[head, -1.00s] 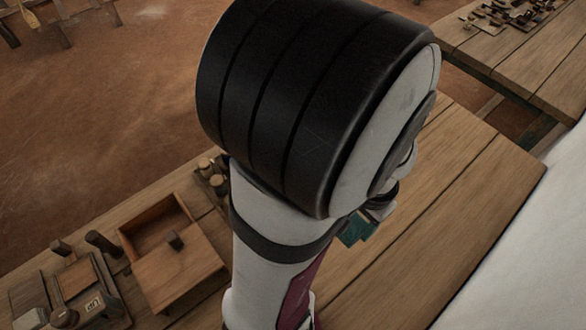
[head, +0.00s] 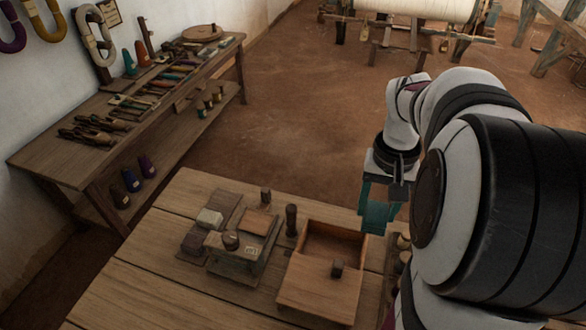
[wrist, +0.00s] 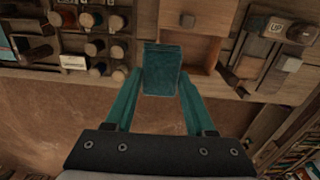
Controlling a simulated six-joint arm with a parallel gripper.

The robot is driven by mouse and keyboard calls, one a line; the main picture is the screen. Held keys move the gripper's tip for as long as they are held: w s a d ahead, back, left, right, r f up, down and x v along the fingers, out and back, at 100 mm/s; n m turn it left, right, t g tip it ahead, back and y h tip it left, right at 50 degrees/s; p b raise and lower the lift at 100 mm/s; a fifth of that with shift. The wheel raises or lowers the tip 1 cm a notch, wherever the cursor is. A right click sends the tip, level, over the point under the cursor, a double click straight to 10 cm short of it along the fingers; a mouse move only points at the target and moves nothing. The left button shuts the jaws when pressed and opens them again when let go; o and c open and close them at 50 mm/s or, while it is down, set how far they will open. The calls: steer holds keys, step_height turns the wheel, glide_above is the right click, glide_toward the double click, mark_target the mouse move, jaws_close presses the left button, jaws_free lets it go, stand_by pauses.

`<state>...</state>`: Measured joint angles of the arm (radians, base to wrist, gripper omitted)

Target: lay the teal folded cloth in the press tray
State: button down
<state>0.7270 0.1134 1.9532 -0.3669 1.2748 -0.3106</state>
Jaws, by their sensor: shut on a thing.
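The teal folded cloth (wrist: 162,68) is a small block between the two teal fingers of my gripper (wrist: 159,80) in the wrist view. My gripper is shut on it and holds it in the air. In the head view my gripper (head: 379,214) hangs right of an open-topped wooden box (head: 335,242); its fingers and the cloth are hard to tell apart there. The box has a knobbed lid or front board (head: 318,288) covering its near part, and the uncovered part looks empty. I cannot tell whether this box is the press tray.
Left of the box stand a wooden block fixture marked UP (head: 246,250), a dark upright peg (head: 291,220) and small blocks. Several spools (wrist: 95,48) stand left of the box in the wrist view. The workbench's left front (head: 140,285) is clear. A tool bench (head: 60,160) stands behind.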

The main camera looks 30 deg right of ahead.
steer(key=w+a+r+n, duration=0.3)
steer(key=w+a+n, duration=0.2)
steer(key=w+a, duration=0.7)
steer(key=m, duration=0.5)
glide_above(258, 219)
step_height(258, 219, down, 12)
step_height(258, 219, down, 11)
steer(key=shift+r, duration=0.1)
steer(key=shift+c, duration=1.2)
jaws_free()
